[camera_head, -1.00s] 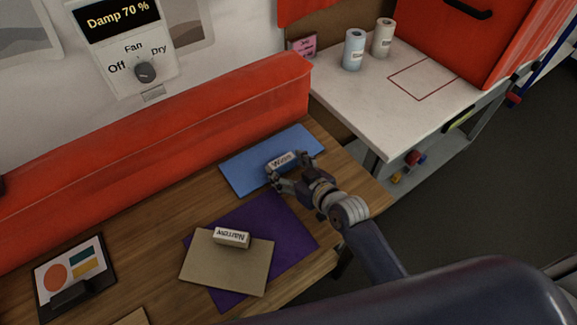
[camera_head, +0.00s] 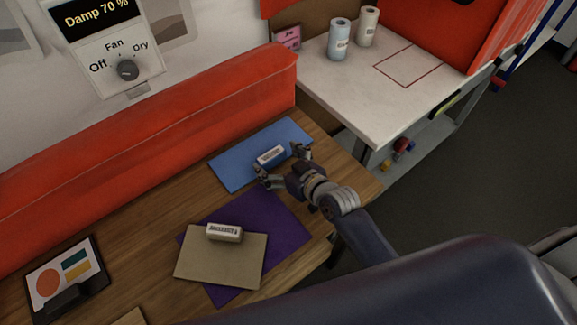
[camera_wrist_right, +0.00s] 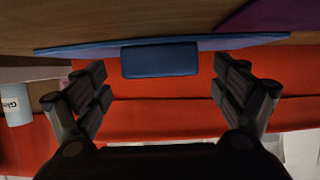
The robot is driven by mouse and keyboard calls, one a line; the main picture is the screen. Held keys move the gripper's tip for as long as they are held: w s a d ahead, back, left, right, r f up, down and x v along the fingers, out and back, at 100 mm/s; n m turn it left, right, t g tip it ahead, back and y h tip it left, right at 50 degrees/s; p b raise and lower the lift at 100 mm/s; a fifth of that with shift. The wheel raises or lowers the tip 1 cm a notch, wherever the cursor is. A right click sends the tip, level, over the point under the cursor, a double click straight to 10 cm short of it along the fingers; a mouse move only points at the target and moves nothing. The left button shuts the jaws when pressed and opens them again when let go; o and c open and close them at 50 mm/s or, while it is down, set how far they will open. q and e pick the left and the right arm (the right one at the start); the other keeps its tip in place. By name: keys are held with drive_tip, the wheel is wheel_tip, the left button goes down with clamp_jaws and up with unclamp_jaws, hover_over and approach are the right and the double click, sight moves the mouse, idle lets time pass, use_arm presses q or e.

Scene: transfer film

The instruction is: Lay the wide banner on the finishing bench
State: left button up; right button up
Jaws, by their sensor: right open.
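The blue sheet (camera_head: 232,172) lies flat on the wooden table, with a small blue block (camera_head: 271,156) on it. The block has a white label, hard to read now; it read "Wide" a second ago. My right gripper (camera_head: 283,162) is open at the block's near side, fingers spread toward its two ends. In the right wrist view the block (camera_wrist_right: 160,59) shows in the gap ahead of the open fingers (camera_wrist_right: 160,80), apart from both. A white bench (camera_head: 372,108) with a red outlined rectangle stands at the upper right. My left gripper is out of view.
A tan sheet (camera_head: 215,265) with a pale labelled block (camera_head: 224,232) overlaps a purple sheet (camera_head: 275,222) nearer me. A long red padded piece (camera_head: 150,142) runs along the table's back. Two rolls (camera_head: 339,40) stand on the white bench. A dial panel (camera_head: 118,60) reads "Damp 70 %".

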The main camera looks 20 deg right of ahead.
drive_tip(key=b+v, duration=0.1)
drive_tip(key=v, duration=0.9)
drive_tip(key=shift+s+d, duration=0.15)
drive_tip(key=shift+s, duration=0.05)
drive_tip(key=shift+s+d+r, duration=0.2)
drive_tip(key=shift+s+r, duration=0.1)
drive_tip(key=shift+s, duration=0.25)
